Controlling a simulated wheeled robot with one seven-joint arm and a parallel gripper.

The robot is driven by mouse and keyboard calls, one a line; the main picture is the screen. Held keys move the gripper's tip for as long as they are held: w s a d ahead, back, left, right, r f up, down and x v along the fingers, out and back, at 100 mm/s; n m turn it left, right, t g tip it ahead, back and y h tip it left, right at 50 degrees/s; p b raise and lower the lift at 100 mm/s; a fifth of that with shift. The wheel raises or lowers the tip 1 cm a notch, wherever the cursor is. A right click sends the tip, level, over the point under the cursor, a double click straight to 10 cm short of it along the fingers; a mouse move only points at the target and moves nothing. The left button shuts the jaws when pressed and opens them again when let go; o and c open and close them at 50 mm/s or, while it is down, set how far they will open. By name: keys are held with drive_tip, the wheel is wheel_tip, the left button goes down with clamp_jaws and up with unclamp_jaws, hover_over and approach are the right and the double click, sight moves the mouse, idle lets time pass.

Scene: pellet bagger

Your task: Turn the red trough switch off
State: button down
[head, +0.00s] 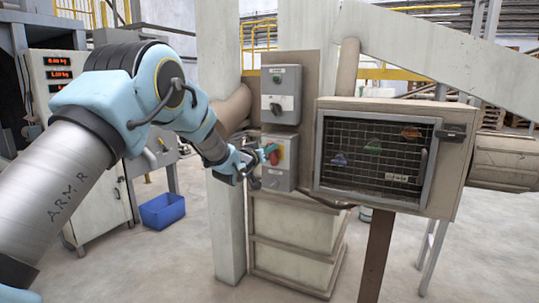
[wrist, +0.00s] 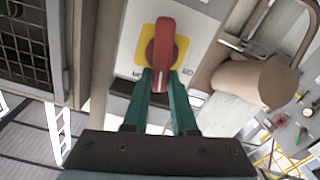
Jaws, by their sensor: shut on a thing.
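The red trough switch (head: 274,156) is a rotary handle on a yellow plate, on the lower grey box (head: 279,181) of the post panel. In the wrist view the red handle (wrist: 165,38) stands in line with my fingers, its long side running top to bottom, over the yellow plate (wrist: 143,46). My gripper (head: 264,154) reaches it from the left in the head view. In the wrist view my green gripper fingers (wrist: 161,78) are closed on the near end of the handle, one on each side. The plate's lettering is partly hidden and too small to read.
An upper grey switch box (head: 281,95) with a black handle sits above. A mesh-fronted cabinet (head: 375,150) stands close on the right. A white column (head: 219,60) is behind my wrist. A blue bin (head: 162,211) lies on the floor at left.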

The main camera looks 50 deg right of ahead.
drive_tip(key=shift+w+a+f+n+b, duration=0.1)
drive_tip(key=shift+w+f+n+b, duration=0.25)
drive_tip(key=shift+n+b, duration=1.8)
drive_tip(key=shift+w+a+f+n+b, duration=0.1)
drive_tip(key=shift+w+f+n+b, duration=0.3)
drive_tip(key=shift+n+b, duration=1.75)
drive_tip(key=shift+w+a+f+n+b, duration=0.15)
drive_tip(key=shift+f+n+b, duration=0.6)
drive_tip(key=shift+n, duration=2.55)
drive_tip(key=shift+d+r, duration=0.1)
drive_tip(key=shift+r, duration=0.15)
drive_tip(key=c, duration=0.7)
unclamp_jaws()
drive_tip(key=b+v, duration=0.2)
drive_tip(key=v, duration=0.8)
drive_tip(key=shift+a+b, duration=0.4)
